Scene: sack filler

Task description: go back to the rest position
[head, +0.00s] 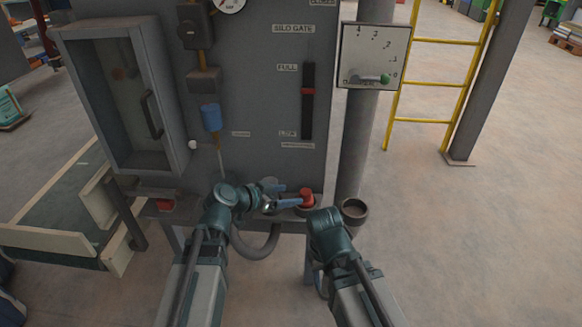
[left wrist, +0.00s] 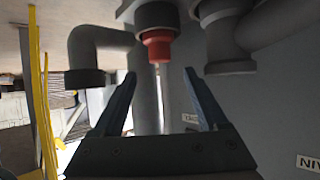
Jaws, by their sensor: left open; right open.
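My left gripper (head: 290,195) is open, its blue fingers pointing right, close to a red fitting (head: 306,197) at the foot of the grey panel (head: 260,120). In the left wrist view the open fingers (left wrist: 165,80) have nothing between them that they touch. The red fitting (left wrist: 157,45) shows beyond them, with a thin pale rod by it. My right gripper (head: 320,282) is low, beside and below its wrist, and mostly hidden. I see nothing held in it.
The panel carries a slider marked SILO GATE (head: 308,100), a blue cylinder (head: 211,117) and a cabinet (head: 125,95). A grey pipe (head: 365,130) bears a dial plate (head: 374,55). A yellow ladder (head: 432,83) stands behind. The floor at right is clear.

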